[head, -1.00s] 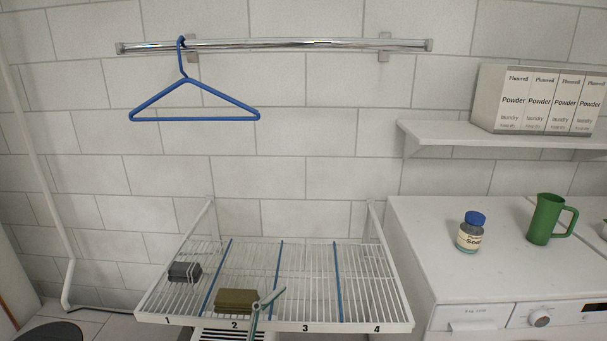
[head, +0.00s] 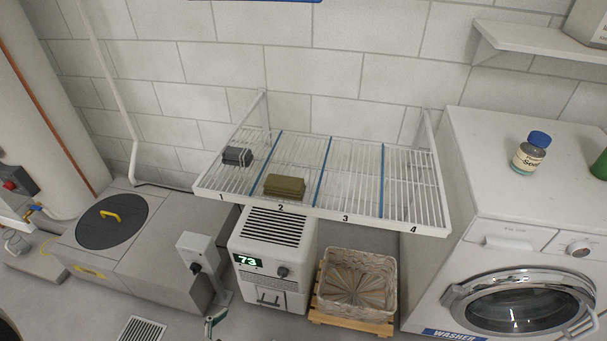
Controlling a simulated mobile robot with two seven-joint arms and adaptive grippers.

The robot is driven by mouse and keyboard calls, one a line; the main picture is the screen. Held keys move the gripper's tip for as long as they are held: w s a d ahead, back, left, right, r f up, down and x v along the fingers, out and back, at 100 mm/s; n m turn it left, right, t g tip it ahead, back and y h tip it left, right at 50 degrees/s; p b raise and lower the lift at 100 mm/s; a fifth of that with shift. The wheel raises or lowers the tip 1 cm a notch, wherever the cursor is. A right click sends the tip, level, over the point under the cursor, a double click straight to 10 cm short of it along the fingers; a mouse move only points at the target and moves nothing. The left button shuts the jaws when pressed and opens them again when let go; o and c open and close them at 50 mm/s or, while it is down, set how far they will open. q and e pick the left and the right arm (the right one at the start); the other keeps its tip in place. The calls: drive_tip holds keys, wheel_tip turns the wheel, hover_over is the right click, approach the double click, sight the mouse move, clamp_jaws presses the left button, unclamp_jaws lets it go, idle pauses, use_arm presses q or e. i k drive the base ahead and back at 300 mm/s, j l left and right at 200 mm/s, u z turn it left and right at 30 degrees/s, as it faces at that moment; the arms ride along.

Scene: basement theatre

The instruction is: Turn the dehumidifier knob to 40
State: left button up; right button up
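The dehumidifier (head: 272,225) is a white box with a slatted top, standing on the floor below the wall rack. Its green display (head: 248,261) reads 73. A small dark round knob (head: 283,271) sits on its front, right of the display. The knob's pointer and any scale marks are too small to read. Neither of my grippers can be made out in the head view.
A wire rack (head: 345,215) with numbered sections overhangs the dehumidifier. A grey post-mounted box (head: 197,258) stands to its left, a wicker basket (head: 357,280) on a wooden stand to its right. The washer (head: 450,240) is further right. A small greenish object (head: 214,324) is unclear.

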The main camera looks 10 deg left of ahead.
sight(283, 272)
drive_tip(key=k+l, duration=0.1)
drive_tip(key=l, duration=0.35)
drive_tip(key=k+l, duration=0.1)
drive_tip(key=l, duration=0.35)
drive_tip(key=l+u, duration=0.1)
drive_tip(key=l, duration=0.4)
drive_tip(key=k, duration=0.05)
